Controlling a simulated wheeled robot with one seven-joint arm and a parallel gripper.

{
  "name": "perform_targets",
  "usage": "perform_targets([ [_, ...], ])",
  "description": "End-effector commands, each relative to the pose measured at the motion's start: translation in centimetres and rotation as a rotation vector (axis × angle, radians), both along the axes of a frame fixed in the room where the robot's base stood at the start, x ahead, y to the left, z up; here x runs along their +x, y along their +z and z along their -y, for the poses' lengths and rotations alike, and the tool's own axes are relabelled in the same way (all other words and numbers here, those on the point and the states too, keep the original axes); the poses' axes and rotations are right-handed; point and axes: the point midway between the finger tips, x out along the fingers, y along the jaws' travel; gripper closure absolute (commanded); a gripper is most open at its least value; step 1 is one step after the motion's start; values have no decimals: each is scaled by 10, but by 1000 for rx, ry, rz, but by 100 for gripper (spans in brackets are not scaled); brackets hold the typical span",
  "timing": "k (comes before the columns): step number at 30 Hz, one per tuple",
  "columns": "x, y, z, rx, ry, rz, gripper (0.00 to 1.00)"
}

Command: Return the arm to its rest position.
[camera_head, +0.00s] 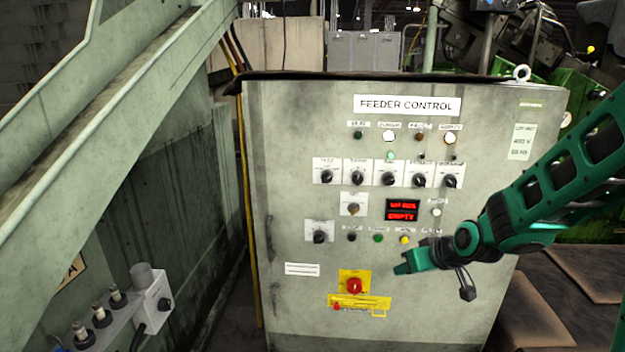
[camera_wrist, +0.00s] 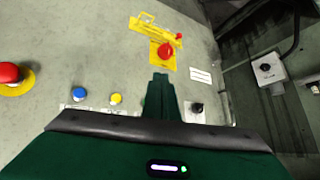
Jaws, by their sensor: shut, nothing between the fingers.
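My arm reaches in from the right in the head view, in front of the feeder control cabinet (camera_head: 290,220). My gripper (camera_head: 402,268) is shut and empty, its tips pointing left, to the right of the red emergency stop on its yellow plate (camera_head: 354,286). In the wrist view my gripper (camera_wrist: 160,80) shows as a closed green pair of fingers pointing up the picture. The red stop button (camera_wrist: 166,51) appears just beyond the tips there. I cannot tell exactly how far the tips are from the panel.
The panel carries several black knobs (camera_head: 388,179), a red lit display (camera_head: 402,210) and a yellow button (camera_head: 404,240). A green-grey sloping machine rail (camera_head: 110,110) stands at left, with a small switch box (camera_head: 152,300) low down. Brown flat pieces (camera_head: 585,272) lie at lower right.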

Motion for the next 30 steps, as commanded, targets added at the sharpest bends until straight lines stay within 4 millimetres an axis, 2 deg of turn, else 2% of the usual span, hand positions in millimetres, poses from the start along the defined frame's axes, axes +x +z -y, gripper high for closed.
perform_targets([
  [1,-16,7,21,-27,-35,-40,100],
  [6,-83,21,85,-93,-186,-215,100],
  [8,-110,27,104,-104,-246,-278,100],
  [13,-196,43,147,-103,-438,-457,100],
  [18,-279,57,166,-57,-618,-619,100],
  [21,-314,63,168,-27,-690,-690,100],
  [25,-338,66,167,0,-743,-743,100],
  [30,-345,67,166,9,-758,-760,100],
])
